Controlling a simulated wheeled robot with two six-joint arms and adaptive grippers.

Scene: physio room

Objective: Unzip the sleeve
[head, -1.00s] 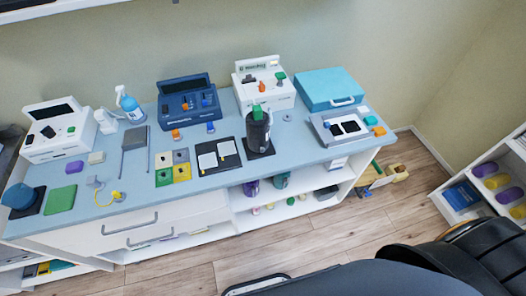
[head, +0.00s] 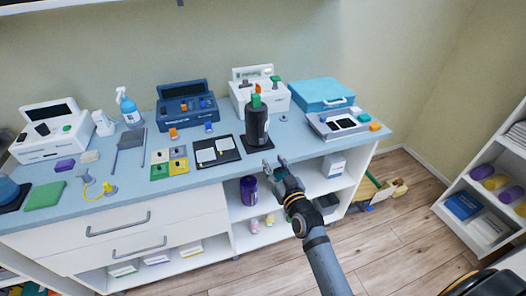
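A black cylindrical sleeve (head: 257,125) with a green top (head: 256,101) stands upright on a dark mat (head: 270,143) near the middle of the blue counter. I cannot make out its zip from here. My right gripper (head: 274,161) is at the counter's front edge, below and a little right of the sleeve in the picture. Its fingers look spread apart, with nothing between them, and it does not touch the sleeve. My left gripper is out of view.
A black board with white cards (head: 226,159) lies left of the sleeve. A white device (head: 258,90) and a dark blue device (head: 186,104) stand behind. A teal case (head: 320,94) and a grey tray device (head: 342,124) are to the right. Open shelves are below.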

